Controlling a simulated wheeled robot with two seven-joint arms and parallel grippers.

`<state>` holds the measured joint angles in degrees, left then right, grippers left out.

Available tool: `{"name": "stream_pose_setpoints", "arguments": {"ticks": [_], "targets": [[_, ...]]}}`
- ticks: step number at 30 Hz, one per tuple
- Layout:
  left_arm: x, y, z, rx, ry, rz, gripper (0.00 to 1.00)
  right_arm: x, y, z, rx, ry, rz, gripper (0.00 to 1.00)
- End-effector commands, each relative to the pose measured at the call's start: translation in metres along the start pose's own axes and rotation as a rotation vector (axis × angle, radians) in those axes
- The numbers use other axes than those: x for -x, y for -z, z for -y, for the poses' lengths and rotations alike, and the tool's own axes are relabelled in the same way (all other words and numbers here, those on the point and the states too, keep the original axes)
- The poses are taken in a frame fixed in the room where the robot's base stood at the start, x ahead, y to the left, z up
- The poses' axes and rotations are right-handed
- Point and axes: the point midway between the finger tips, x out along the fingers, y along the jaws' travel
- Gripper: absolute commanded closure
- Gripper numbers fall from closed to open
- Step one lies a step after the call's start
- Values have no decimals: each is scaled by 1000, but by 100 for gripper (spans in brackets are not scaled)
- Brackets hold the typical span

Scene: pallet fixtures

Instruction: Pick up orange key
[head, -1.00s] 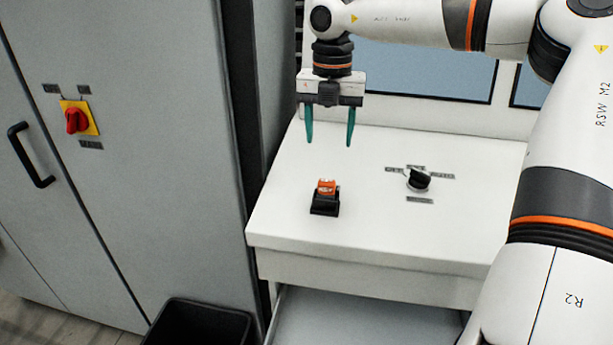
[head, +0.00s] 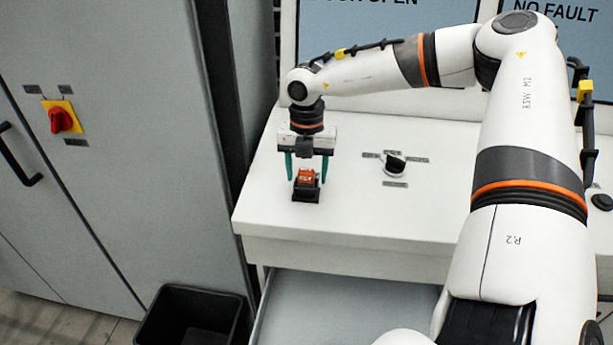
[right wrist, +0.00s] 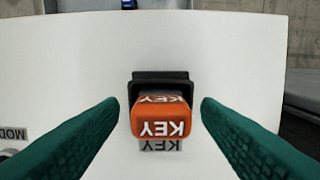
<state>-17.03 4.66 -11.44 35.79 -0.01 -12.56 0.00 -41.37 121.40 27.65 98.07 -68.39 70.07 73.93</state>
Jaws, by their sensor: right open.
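The orange key (head: 305,177) stands in a black holder (head: 306,194) on the white console top. In the right wrist view the orange key (right wrist: 161,118) carries white "KEY" lettering and sits in front of the black holder (right wrist: 160,77). My right gripper (head: 306,180) points down over the key. Its two green fingers are open, one on each side of the key. In the right wrist view both fingers of the right gripper (right wrist: 160,108) stand apart from the key with white gaps between. My left gripper is not in view.
A black selector knob (head: 395,164) is on the console to the right of the key. Screens (head: 375,25) stand behind. A grey cabinet with a red switch (head: 61,119) is at the left. A black bin (head: 196,315) and an open drawer (head: 345,312) are below.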

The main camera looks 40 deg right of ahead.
Motion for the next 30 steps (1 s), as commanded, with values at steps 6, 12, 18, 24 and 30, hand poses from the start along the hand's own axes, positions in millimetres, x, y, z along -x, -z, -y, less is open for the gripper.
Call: {"name": "stream_pose_setpoints", "arguments": {"ticks": [6, 12, 18, 24, 30], "targets": [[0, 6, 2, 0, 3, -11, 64, 0, 0, 0, 0, 0, 0, 50], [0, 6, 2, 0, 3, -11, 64, 0, 0, 0, 1, 0, 0, 83], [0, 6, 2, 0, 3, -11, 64, 0, 0, 0, 1, 0, 0, 90], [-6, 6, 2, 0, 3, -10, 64, 10, 1, 1, 1, 2, -3, 90], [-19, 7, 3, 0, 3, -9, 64, 48, 1, 1, 1, 3, -7, 90]]}}
